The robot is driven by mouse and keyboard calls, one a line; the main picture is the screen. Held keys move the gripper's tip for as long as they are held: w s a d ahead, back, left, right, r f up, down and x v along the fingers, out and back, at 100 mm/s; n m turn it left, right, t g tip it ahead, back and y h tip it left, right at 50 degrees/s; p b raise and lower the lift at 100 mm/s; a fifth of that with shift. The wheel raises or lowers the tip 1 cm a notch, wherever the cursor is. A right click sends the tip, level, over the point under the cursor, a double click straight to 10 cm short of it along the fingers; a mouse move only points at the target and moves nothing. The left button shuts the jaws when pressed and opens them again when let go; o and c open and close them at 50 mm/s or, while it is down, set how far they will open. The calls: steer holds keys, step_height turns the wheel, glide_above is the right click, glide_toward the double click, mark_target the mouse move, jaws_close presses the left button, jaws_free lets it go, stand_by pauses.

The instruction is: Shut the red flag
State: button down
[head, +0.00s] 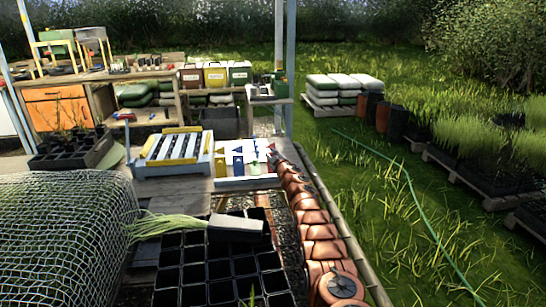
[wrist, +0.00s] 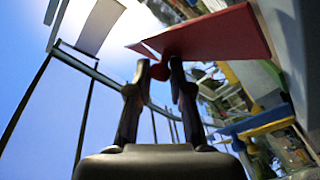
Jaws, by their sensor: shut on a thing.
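In the wrist view, my gripper (wrist: 161,68) has its two black fingers closed around a small dark red piece at the edge of the red flag (wrist: 222,36). The flag is a flat red plate that stretches to the upper right, beyond the fingertips. How it is mounted is hidden. In the head view, a white board (head: 232,183) on the bench carries blue, yellow and green pieces. A small red shape (head: 272,147) shows at its right end; I cannot tell for sure that it is the same flag. My gripper cannot be made out in the head view.
A yellow-and-white slatted frame (head: 172,152) stands left of the board. A black cell tray (head: 210,270) with a tipped pot (head: 238,228) lies in front, beside netting (head: 60,240). Terracotta pots (head: 318,232) line the right edge. Grass with a hose (head: 410,185) lies beyond.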

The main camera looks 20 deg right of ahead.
steer(key=shift+d+r, duration=0.25)
steer(key=shift+r, duration=0.25)
steer(key=shift+d+r, duration=0.2)
steer(key=shift+r, duration=0.3)
steer(key=c, duration=1.1)
jaws_free()
steer(key=shift+d+f, duration=0.1)
steer(key=shift+f, duration=0.05)
steer(key=shift+o, duration=0.2)
steer(key=shift+a+f, duration=0.25)
steer(key=shift+f, duration=0.15)
steer(key=shift+a+f, duration=0.1)
step_height(320, 180, up, 10)
steer(key=shift+s, duration=0.1)
steer(key=shift+c, duration=0.2)
